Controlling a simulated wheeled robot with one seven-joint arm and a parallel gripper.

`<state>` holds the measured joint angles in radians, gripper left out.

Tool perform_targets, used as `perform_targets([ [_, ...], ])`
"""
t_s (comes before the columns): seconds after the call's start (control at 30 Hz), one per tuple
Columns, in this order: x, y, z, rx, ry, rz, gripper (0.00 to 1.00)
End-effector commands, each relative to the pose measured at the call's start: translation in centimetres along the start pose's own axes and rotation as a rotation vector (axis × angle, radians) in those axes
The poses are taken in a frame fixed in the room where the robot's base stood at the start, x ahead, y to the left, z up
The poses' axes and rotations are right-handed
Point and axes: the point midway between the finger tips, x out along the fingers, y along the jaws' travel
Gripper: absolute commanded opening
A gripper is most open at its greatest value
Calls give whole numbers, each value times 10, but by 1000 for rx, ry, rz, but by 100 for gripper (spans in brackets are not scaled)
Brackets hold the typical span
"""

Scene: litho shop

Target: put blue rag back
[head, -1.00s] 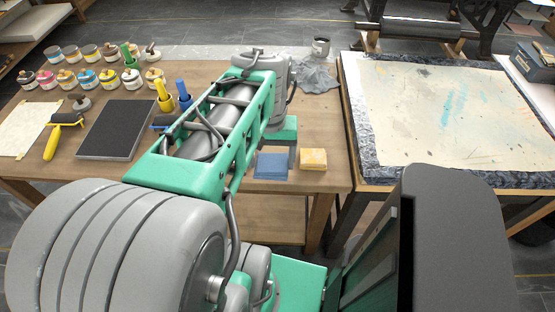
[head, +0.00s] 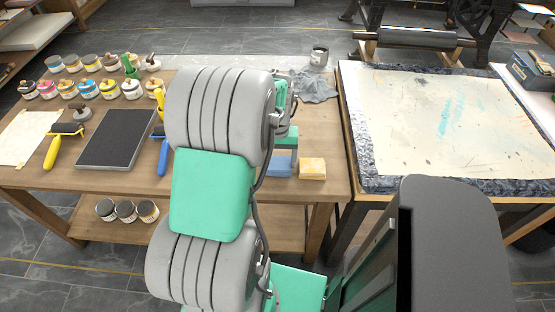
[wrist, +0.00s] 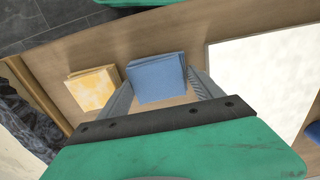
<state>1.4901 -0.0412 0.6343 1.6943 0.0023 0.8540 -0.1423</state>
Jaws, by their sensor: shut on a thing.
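The blue rag (head: 279,167) is a folded square near the front edge of the wooden table, partly hidden by my arm in the head view. In the wrist view the blue rag (wrist: 157,78) sits between the two grey fingers of my gripper (wrist: 160,86), which is shut on it. My gripper (head: 284,150) is mostly hidden behind my arm in the head view. I cannot tell whether the rag touches the table. A folded yellow rag (head: 312,168) lies just right of the blue one, and it also shows in the wrist view (wrist: 93,88).
Ink jars (head: 88,88), a dark slab (head: 115,138), a yellow-handled roller (head: 57,142) and a blue-handled roller (head: 164,150) are on the left. A grey cloth (head: 314,87) and a can (head: 319,56) stand at the back. A pale-topped table (head: 450,115) is to the right.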

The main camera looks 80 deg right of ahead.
Motion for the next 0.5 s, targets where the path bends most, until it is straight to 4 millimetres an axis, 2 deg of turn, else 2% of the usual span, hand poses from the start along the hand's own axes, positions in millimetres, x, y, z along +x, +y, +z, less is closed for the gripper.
perform_targets([
  [0.17,4,0,0,0,-1,0,38],
  [0.2,4,0,0,0,-1,0,77],
  [0.43,3,0,0,0,-1,0,96],
  [0.5,3,0,0,0,-1,0,97],
])
